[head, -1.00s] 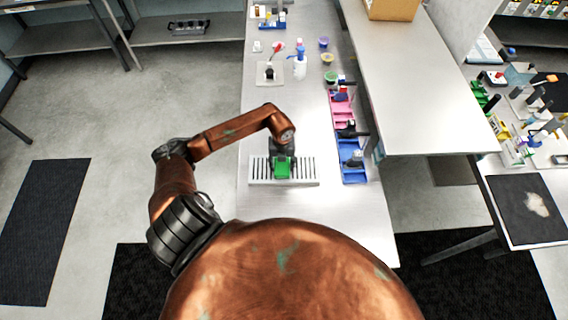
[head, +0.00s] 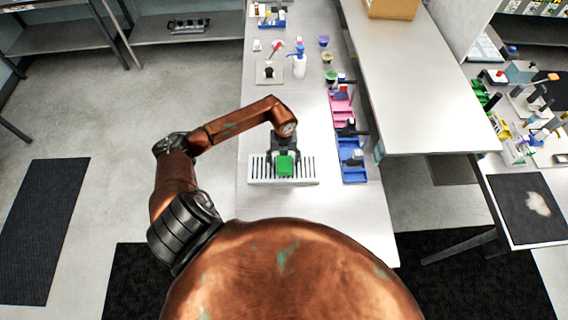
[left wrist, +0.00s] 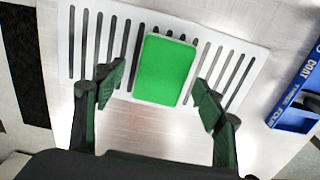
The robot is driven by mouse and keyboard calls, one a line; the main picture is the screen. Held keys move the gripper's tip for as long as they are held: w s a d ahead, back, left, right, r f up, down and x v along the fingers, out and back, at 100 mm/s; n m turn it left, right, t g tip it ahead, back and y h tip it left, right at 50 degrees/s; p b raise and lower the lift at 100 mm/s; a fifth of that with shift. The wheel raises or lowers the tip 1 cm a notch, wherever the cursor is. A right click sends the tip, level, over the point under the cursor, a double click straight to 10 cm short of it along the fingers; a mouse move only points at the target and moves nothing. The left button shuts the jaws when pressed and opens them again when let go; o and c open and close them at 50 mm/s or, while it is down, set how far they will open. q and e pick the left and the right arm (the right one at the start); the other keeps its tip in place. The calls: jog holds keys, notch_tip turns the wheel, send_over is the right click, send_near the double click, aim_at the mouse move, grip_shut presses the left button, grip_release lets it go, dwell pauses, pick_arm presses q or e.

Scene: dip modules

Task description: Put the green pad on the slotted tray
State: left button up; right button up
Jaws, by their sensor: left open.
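The green pad (head: 285,166) lies on the slotted tray (head: 309,170), near its middle, in the head view. In the left wrist view the green pad (left wrist: 165,70) lies flat across several slots of the white slotted tray (left wrist: 226,44), slightly tilted to the tray's length. My left gripper (left wrist: 153,95) is open, with one finger on either side of the pad's near end and a gap on both sides. In the head view my left gripper (head: 284,152) is just behind the pad, and its fingers are partly hidden. My right gripper is in neither view.
Blue bins (head: 352,161) and pink bins (head: 342,108) stand to the right of the tray. A blue-topped white bottle (head: 299,66) and a small plate (head: 268,74) stand farther back. The bench in front of the tray is clear.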

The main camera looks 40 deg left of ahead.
aim_at(284, 163)
pick_arm(q)
notch_tip(284, 163, up, 10)
jog(key=b, duration=0.2)
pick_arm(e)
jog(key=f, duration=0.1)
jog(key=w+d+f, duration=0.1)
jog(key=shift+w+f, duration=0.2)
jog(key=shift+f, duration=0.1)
pick_arm(q)
jog(key=shift+f, duration=0.1)
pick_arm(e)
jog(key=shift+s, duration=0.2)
